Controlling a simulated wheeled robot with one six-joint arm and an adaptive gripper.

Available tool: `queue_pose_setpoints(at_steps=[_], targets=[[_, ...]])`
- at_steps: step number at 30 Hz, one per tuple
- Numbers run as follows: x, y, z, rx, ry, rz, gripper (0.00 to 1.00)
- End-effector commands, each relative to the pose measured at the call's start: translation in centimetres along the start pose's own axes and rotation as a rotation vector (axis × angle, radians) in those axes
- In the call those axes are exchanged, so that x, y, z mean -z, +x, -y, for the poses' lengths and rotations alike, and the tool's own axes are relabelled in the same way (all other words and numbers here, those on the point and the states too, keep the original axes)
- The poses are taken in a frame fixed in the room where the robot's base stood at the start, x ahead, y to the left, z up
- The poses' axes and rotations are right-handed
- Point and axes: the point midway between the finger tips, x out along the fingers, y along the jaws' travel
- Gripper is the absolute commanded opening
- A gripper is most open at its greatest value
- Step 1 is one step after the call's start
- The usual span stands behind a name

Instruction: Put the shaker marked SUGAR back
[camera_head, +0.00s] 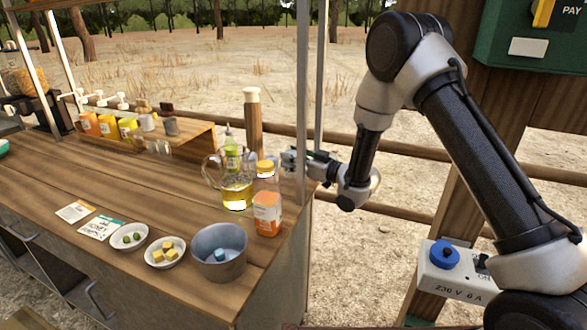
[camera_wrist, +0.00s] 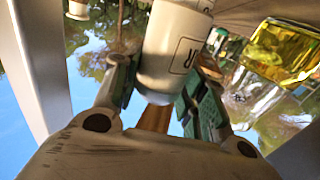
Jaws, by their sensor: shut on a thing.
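A white shaker (camera_wrist: 175,50) sits between the two fingers of my gripper (camera_wrist: 160,80) in the wrist view. A boxed label on it shows the letter R; the rest of the word is hidden or turned away. The gripper is shut on it. In the head view my gripper (camera_head: 293,160) is at the right end of the counter, partly behind a metal post, and I cannot make out the shaker clearly there. It is just right of the glass jug and the orange-labelled bottle.
The glass jug (camera_head: 237,192) of yellow liquid and the bottle (camera_head: 267,214) stand close by the post (camera_head: 302,100). A metal bowl (camera_head: 219,262), small dishes and cards lie in front. A wooden rack (camera_head: 190,138) with coloured containers stands at the back left. The counter's middle left is clear.

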Motion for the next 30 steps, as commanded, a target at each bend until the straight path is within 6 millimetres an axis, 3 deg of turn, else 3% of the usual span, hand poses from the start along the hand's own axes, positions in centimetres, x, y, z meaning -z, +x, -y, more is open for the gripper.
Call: queue_pose_setpoints(at_steps=[6,17,18,20,30], targets=[[-3.2,0.0,0.0,-0.001,0.001,0.002,0.16],[-3.6,0.0,0.0,-0.001,0.000,0.001,0.16],[-3.5,0.0,0.0,-0.001,0.000,0.001,0.49],[-3.5,0.0,0.0,-0.001,0.000,0.001,0.60],[-3.4,0.0,0.0,-0.001,0.000,0.001,0.63]])
